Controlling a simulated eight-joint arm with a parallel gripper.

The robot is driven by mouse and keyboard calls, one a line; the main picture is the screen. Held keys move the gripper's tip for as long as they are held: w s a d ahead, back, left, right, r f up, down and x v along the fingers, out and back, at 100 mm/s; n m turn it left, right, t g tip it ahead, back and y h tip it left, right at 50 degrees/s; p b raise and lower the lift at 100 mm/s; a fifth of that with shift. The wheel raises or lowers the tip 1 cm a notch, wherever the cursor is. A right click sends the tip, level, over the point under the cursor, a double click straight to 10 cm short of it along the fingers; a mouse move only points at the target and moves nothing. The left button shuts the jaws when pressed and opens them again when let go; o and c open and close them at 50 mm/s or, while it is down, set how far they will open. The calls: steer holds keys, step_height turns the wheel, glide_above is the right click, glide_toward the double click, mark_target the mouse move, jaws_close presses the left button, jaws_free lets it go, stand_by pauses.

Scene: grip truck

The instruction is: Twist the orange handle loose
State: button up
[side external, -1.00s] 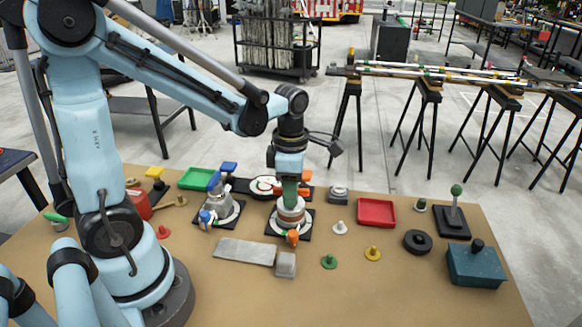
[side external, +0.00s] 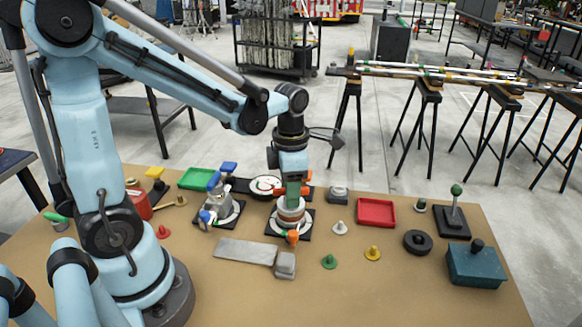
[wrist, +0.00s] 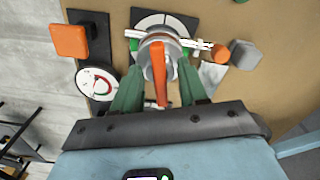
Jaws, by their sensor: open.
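The orange handle (wrist: 158,72) is an upright bar on a round grey and brown body (side external: 291,213). This body stands on a black square base with a white dial (wrist: 150,22). My gripper (wrist: 160,78) points down over it, with its two green fingers on either side of the handle. The fingers are apart, with visible room beside the bar; I cannot tell whether either touches the body below. In the side external view my gripper (side external: 292,192) sits right above the body and hides most of the handle. A small orange knob (side external: 292,237) sticks out at the front.
A fixture with blue handles (side external: 217,208) stands close on the left. A black plate with a white dial (side external: 265,186) lies just behind. A grey plate (side external: 246,251) and grey block (side external: 285,265) lie in front. A red tray (side external: 377,212) and several small knobs are to the right.

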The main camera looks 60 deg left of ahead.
steer(key=shift+r, duration=3.6)
steer(key=m, duration=0.2)
steer(key=shift+s+d+m+t, duration=0.2)
steer(key=shift+s+m+t, duration=0.1)
steer(key=shift+m, duration=0.1)
steer(key=m, duration=0.3)
steer(key=m+t, duration=0.1)
steer(key=shift+s+d+r+m, duration=0.1)
steer(key=shift+s+d+m, duration=0.15)
steer(key=shift+m, duration=0.05)
steer(key=m+t, duration=0.2)
steer(key=m, duration=0.6)
steer(key=s+d+m+t, duration=0.1)
steer(key=m, duration=0.6)
steer(key=s+d+m+t, duration=0.1)
steer(key=m+t, duration=0.1)
steer(key=m, duration=0.6)
steer(key=shift+d+f+m+t, duration=0.15)
steer(key=shift+f+m+t, duration=0.1)
steer(key=shift+m+t, duration=0.05)
